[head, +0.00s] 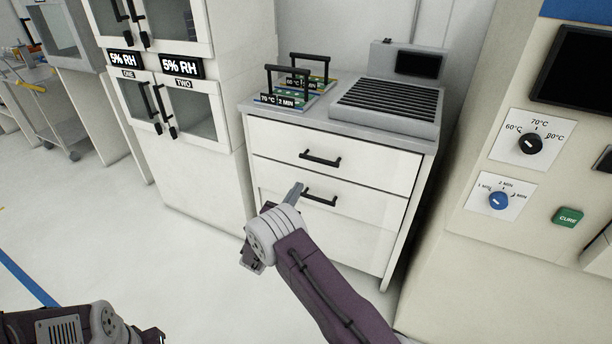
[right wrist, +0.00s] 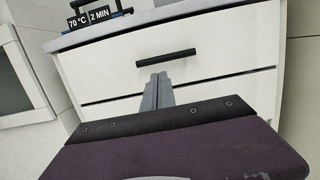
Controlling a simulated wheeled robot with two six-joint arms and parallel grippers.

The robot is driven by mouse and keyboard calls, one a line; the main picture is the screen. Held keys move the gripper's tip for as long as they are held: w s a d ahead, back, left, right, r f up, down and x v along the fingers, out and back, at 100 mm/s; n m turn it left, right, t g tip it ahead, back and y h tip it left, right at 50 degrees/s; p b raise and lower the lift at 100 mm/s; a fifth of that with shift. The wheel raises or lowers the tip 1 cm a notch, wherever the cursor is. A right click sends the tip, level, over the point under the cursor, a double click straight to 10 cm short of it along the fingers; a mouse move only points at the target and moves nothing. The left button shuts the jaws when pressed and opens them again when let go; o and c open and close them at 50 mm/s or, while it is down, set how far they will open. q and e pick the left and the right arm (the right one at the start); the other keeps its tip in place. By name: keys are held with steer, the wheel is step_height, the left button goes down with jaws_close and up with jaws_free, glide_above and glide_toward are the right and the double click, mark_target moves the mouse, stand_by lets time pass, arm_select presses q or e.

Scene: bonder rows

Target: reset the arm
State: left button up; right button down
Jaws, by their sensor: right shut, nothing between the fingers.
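My right arm reaches in from the lower right of the head view, and its gripper (head: 295,192) is in front of the white drawer cabinet (head: 272,180). In the right wrist view the two fingers (right wrist: 157,84) are together with nothing between them, below a black drawer handle (right wrist: 166,58). Whether the fingers touch the cabinet front is hard to tell. Part of my left arm shows at the lower left of the head view; its gripper is out of view.
On the cabinet stand two handled carriers, one labelled 70 °C 2 MIN (head: 281,100), and a grey ribbed device (head: 388,104). A dry cabinet (head: 190,110) stands left. A panel with a black dial (head: 530,143), blue dial (head: 498,201) and green CURE button (head: 567,217) is right.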

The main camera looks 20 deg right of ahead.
steer(key=v, duration=0.3)
steer(key=shift+s+a, duration=0.2)
steer(key=shift+f, duration=0.1)
